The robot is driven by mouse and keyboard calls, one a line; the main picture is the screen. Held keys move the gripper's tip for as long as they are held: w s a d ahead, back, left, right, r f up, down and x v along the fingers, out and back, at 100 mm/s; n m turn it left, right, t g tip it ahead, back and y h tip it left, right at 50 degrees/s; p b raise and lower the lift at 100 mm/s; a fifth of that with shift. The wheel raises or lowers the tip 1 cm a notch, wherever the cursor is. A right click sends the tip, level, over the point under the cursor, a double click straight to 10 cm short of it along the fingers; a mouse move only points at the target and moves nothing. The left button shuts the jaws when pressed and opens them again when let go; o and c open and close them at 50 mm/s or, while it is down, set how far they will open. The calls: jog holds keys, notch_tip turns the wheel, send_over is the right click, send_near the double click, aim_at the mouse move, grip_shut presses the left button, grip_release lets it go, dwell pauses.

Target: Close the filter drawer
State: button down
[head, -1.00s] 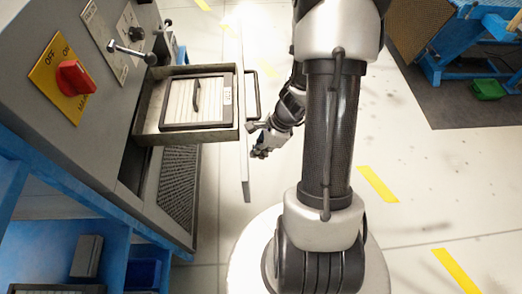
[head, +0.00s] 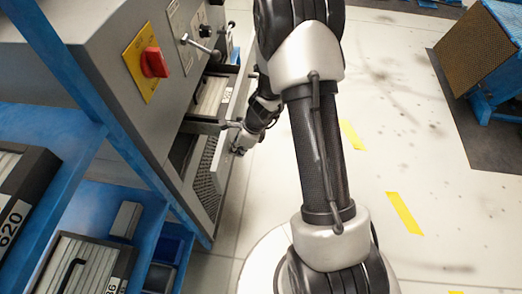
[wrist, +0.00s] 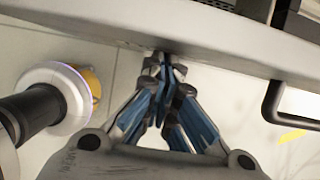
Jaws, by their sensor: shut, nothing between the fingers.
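The filter drawer (head: 208,127) sticks partly out of the grey cabinet, and a pale pleated filter (head: 212,95) with a dark frame lies in it. Its front panel (head: 216,155) is a flat grey plate, and it also crosses the top of the wrist view (wrist: 110,22). The drawer's black handle (wrist: 272,100) shows at the right of the wrist view. My gripper (head: 239,150) is on the outer side of the panel. In the wrist view its fingers (wrist: 165,66) are shut and empty, with the tips at the panel, apparently touching it. My arm hides part of the drawer.
A red switch (head: 154,62) on a yellow plate and a protruding metal lever (head: 198,45) are on the cabinet. A blue rack (head: 90,85) with filters stands close at left. A blue bench (head: 497,75) stands at far right. The floor at right is clear.

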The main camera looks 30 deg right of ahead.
jog(key=w+a+p, duration=0.5)
jog(key=w+a, duration=0.2)
jog(key=a, duration=0.4)
jog(key=shift+w, duration=0.3)
